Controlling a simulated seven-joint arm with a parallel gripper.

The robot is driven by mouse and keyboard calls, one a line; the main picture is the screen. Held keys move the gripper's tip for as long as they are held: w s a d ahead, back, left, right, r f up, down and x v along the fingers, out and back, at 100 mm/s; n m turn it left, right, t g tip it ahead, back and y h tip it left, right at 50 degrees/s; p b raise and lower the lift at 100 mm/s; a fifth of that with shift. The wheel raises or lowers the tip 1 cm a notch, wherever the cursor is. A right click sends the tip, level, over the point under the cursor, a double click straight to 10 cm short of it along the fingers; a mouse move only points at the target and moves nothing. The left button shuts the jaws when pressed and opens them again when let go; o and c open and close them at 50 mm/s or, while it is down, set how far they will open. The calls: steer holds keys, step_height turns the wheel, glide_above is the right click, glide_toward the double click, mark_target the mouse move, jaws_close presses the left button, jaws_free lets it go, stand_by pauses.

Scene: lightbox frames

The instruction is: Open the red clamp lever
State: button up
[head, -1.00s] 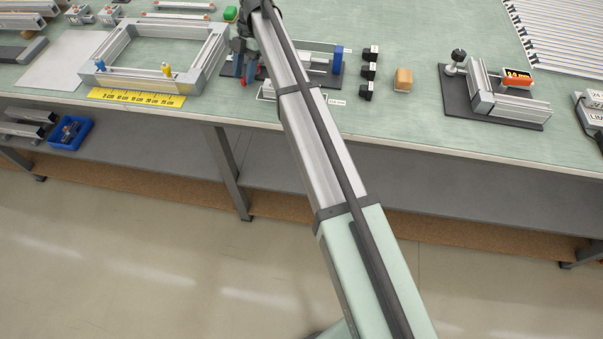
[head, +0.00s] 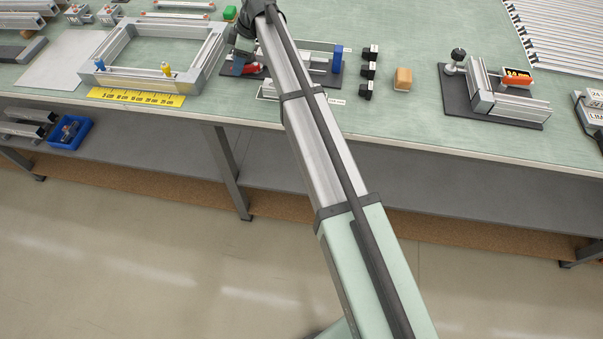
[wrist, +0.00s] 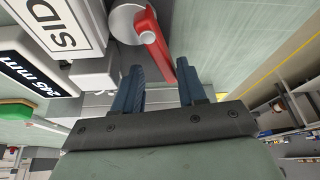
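The red clamp lever (wrist: 154,42) shows in the wrist view as a red bar beside a pale round cylinder (wrist: 127,22). Its lower end lies by the gap between my fingertips, close to the right finger. My gripper (wrist: 160,82) is open, with two dark blue fingers apart; I cannot tell whether either touches the lever. In the head view the lever (head: 252,68) is a small red patch just right of my gripper (head: 238,68), at the clamp fixture on the bench. My arm hides part of that fixture.
A blue block (head: 337,59) stands on the right of the fixture, with several black blocks (head: 368,74) beyond. A metal frame (head: 100,82) and yellow ruler (head: 135,98) lie left. Signs (wrist: 65,22) stand at upper left in the wrist view.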

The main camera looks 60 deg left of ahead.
steer(key=d+v, duration=0.1)
steer(key=v, duration=1.2)
steer(key=s+d+f+m+g+y, duration=0.2)
steer(key=s+d+f+m+g, duration=0.25)
steer(key=s+d+f, duration=1.2)
steer(key=w+d+f+m+t, duration=0.1)
steer(key=w+d+f+m, duration=0.5)
steer(key=w+d+f, duration=0.5)
steer(key=shift+d+f+y, duration=0.3)
steer(key=shift+d+f, duration=0.45)
steer(key=shift+d, duration=0.25)
